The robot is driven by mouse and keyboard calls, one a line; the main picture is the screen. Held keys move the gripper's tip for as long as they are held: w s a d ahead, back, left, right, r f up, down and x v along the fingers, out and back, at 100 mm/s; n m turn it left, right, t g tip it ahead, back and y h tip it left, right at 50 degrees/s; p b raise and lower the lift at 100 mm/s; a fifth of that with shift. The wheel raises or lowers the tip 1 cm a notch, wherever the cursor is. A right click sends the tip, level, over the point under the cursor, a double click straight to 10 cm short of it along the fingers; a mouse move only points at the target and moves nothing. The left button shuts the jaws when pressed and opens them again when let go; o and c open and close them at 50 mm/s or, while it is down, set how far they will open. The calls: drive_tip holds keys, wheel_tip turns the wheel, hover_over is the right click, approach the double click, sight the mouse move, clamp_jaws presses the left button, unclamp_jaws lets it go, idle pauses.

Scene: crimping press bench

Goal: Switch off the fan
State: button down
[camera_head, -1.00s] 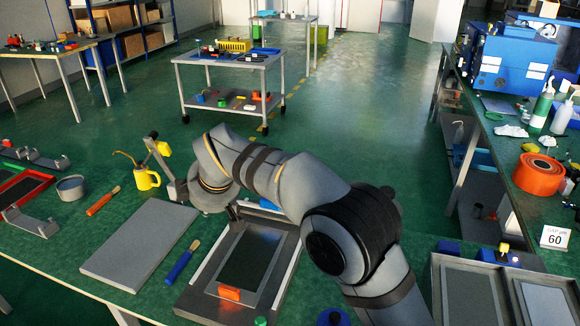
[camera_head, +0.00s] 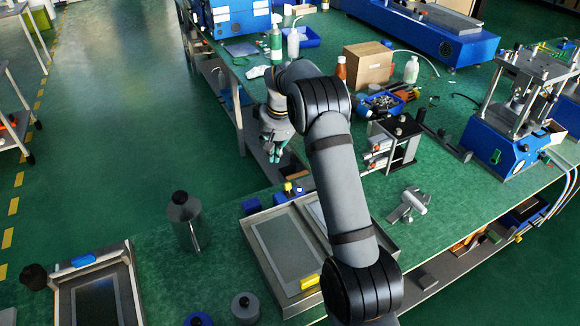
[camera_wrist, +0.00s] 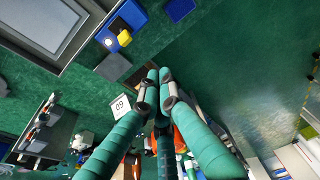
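I cannot make out a fan for certain in either current view. My gripper (camera_head: 274,155) hangs at the end of the arm in the head view, beside the bench's left edge, pointing down. In the wrist view its teal fingers (camera_wrist: 159,74) come together with their tips close to each other, and nothing shows between them. The fingers hide part of an orange object behind them.
A grey tray (camera_head: 385,228) lies in front. Open floor (camera_head: 120,120) is at left.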

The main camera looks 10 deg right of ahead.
sight(288, 189)
drive_tip(key=shift+s+d+m, duration=0.15)
drive_tip(key=shift+d+m, duration=0.15)
drive_tip(key=shift+d, duration=0.65)
drive_tip(key=shift+f, duration=0.1)
wheel_tip(288, 189, down, 8)
drive_tip(key=s+p, duration=0.1)
drive_tip(key=p, duration=0.3)
drive_tip(key=shift+s+d, duration=0.15)
drive_tip(key=shift+s+d+b, duration=0.1)
drive_tip(key=shift+d+b, duration=0.05)
drive_tip(key=shift+b, duration=0.55)
